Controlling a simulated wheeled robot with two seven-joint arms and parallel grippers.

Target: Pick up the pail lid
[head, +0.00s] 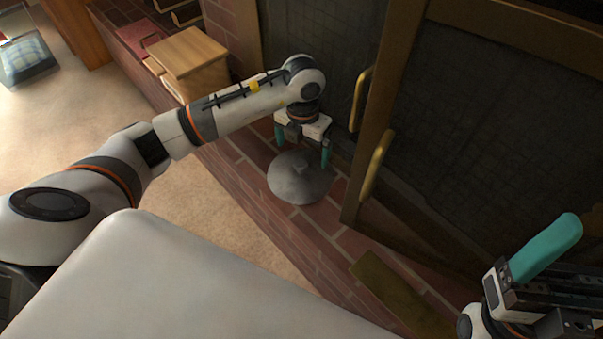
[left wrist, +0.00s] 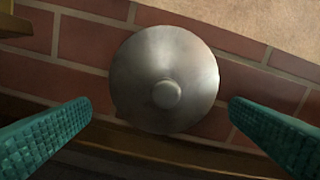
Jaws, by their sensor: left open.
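The pail lid (head: 299,180) is a round, grey metal disc with a small knob, on the red brick ledge in front of the fireplace doors. In the left wrist view the lid (left wrist: 165,80) lies between and beyond the two teal fingers, knob facing the camera. My right gripper (head: 545,250) is at the lower right, away from the lid; only one teal finger shows clearly.
Dark fireplace doors with brass handles (head: 376,160) stand just right of the left gripper. A wooden box (head: 190,62) sits on the ledge behind. The brick ledge (head: 262,215) runs diagonally beside beige carpet (head: 190,200).

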